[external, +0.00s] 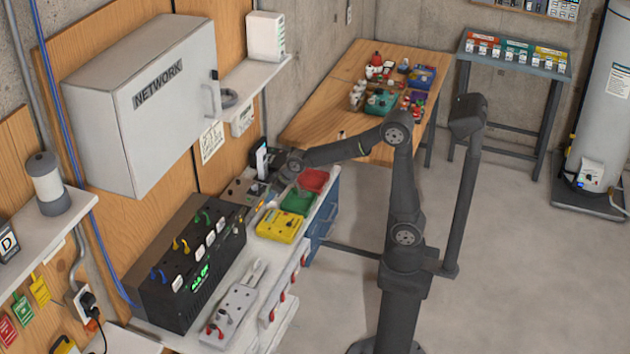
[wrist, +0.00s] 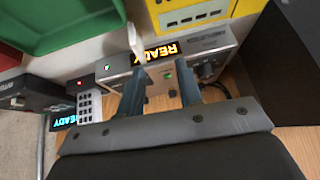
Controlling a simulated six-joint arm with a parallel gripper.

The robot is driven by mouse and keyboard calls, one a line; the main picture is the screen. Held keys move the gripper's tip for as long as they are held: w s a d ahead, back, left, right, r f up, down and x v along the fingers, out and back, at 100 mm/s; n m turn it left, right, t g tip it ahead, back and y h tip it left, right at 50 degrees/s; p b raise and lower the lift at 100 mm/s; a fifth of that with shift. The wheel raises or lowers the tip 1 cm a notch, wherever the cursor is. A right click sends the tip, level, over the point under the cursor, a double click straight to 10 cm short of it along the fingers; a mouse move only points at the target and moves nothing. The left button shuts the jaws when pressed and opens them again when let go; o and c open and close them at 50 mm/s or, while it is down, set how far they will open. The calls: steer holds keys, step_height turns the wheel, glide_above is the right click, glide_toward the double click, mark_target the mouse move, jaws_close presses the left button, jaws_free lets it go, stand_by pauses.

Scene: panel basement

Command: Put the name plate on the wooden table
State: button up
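The wooden table (external: 318,117) stands at the back in the external view, its top partly covered with small items. I cannot pick out the name plate for sure. A white upright piece (external: 261,158) stands beside my wrist in the external view, and a thin white piece (wrist: 135,42) shows just beyond my fingers in the wrist view. I cannot tell whether either is the plate. My gripper (wrist: 160,88) has its two fingers apart with no object visible between them. It is low over the bench, in front of a grey device with a lit "READY" display (wrist: 160,50).
A red bin (external: 313,180), a green bin (external: 298,202) and a yellow box (external: 282,225) line the bench beside my gripper. A black power unit (external: 190,265) stands nearer the camera. A shelf (external: 255,82) and network cabinet (external: 145,100) overhang the bench.

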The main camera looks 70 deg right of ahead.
mark_target(275, 202)
steer(key=shift+s+f+t, duration=0.5)
steer(key=shift+s+t, duration=0.1)
steer(key=shift+t, duration=0.3)
steer(key=shift+s+d+f+t, duration=0.15)
steer(key=shift+s+d+t, duration=0.05)
steer(key=shift+s+t, duration=0.65)
steer(key=s+t, duration=0.1)
steer(key=s, duration=0.1)
steer(key=s+d+t, duration=0.1)
steer(key=s, duration=0.1)
steer(key=s+t, duration=0.1)
steer(key=s, duration=0.1)
steer(key=shift+d+t+h, duration=0.25)
steer(key=shift+h, duration=0.15)
steer(key=shift+x, duration=3.7)
steer(key=shift+c, duration=0.4)
jaws_close()
